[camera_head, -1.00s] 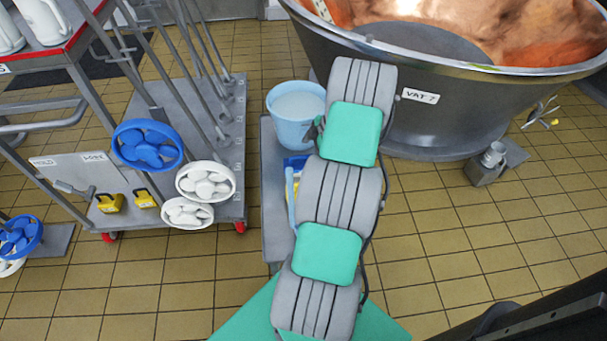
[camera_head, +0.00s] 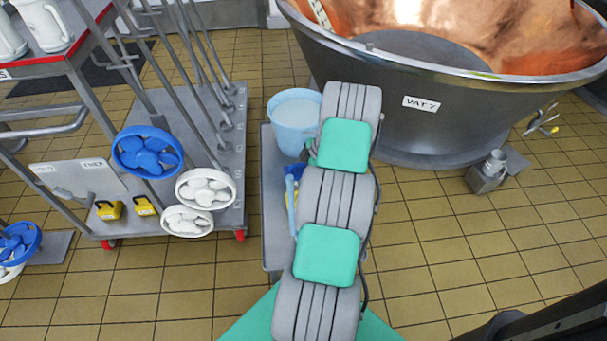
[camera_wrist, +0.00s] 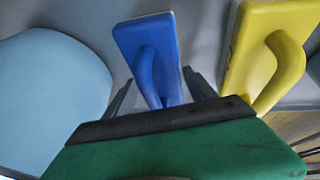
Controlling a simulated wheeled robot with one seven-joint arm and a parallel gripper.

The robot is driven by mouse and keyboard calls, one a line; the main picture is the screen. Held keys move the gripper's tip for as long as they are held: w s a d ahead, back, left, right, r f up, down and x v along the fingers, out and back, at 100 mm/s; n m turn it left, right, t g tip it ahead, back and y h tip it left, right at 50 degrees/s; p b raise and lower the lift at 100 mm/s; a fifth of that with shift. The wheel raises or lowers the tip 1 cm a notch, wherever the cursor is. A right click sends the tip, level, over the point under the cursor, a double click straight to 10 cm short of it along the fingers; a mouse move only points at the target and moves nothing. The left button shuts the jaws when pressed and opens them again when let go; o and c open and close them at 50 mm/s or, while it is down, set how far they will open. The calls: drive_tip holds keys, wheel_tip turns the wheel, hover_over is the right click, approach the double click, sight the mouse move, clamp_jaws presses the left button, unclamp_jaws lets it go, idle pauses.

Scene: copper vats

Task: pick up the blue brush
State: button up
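The blue brush (camera_wrist: 164,52), a flat block with a looped handle, lies on a grey surface in the wrist view. In the head view only a strip of the blue brush (camera_head: 295,171) shows, the rest hidden behind my arm. My gripper (camera_wrist: 158,78) is open, with one dark finger on each side of the brush's handle. A gap shows beside both fingers, and I cannot tell how far down they reach along the handle.
A yellow brush (camera_wrist: 250,60) lies close to the right of my gripper. A pale blue bucket (camera_wrist: 50,95) stands close on the left; it also shows in the head view (camera_head: 292,128). The grey trolley (camera_head: 272,235) carries them, near the copper vat (camera_head: 420,130).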

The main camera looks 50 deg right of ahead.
sight(302, 164)
drive_tip(key=c, duration=1.2)
drive_tip(key=shift+o, duration=0.2)
drive_tip(key=shift+r, duration=0.1)
drive_tip(key=shift+r, duration=0.25)
wheel_tip(302, 164, up, 3)
drive_tip(key=shift+w+d+f, duration=0.1)
drive_tip(key=s+d+r, duration=0.1)
drive_tip(key=d+r, duration=0.1)
drive_tip(key=r, duration=0.1)
drive_tip(key=s+d+r, duration=0.1)
drive_tip(key=shift+s+r+p, duration=0.25)
drive_tip(key=shift+s+p, duration=0.05)
drive_tip(key=shift+p, duration=0.05)
drive_tip(key=s+d+r, duration=0.1)
drive_tip(key=s+d, duration=0.1)
drive_tip(key=s+d+r, duration=0.2)
drive_tip(key=d, duration=0.1)
drive_tip(key=s+d+r, duration=0.2)
drive_tip(key=shift+s+d, duration=0.1)
drive_tip(key=shift+d, duration=0.3)
